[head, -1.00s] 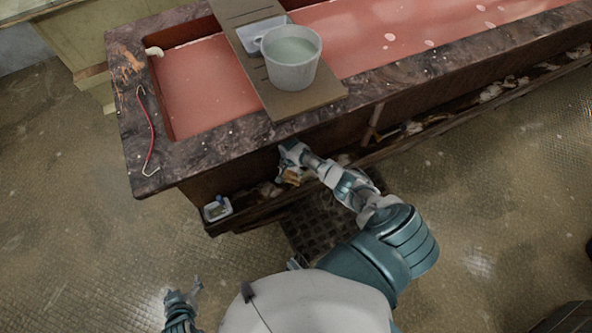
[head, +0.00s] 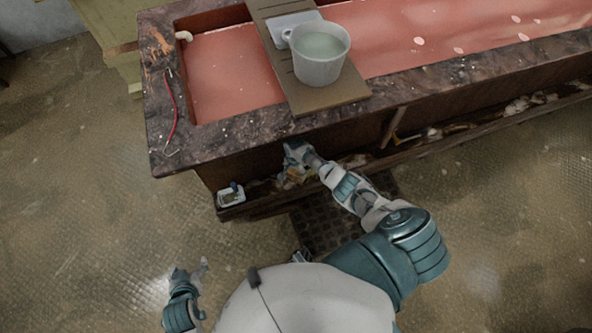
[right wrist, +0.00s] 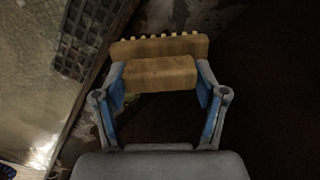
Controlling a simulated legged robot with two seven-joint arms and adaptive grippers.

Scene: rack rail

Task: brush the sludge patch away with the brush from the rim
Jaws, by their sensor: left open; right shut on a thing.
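My right gripper (head: 294,162) is low against the near side wall of the long trough, just under its dark stone rim (head: 240,130). In the right wrist view the right gripper (right wrist: 160,85) is shut on a yellow-brown brush (right wrist: 160,72), a block with a row of short bristle tufts along its far edge. In the head view the brush is mostly hidden by the hand. My left gripper (head: 190,272) is open and empty over the floor. I cannot clearly make out a separate sludge patch; dirty, pale and dark debris lies along the ledge at the trough's foot.
A grey mug (head: 319,62) stands on a board (head: 328,99) laid across the trough of reddish liquid (head: 235,75). A red wire with hooked ends (head: 172,115) lies on the rim. A small white box (head: 231,196) sits on the ledge. A dark grate (head: 322,226) lies on the floor.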

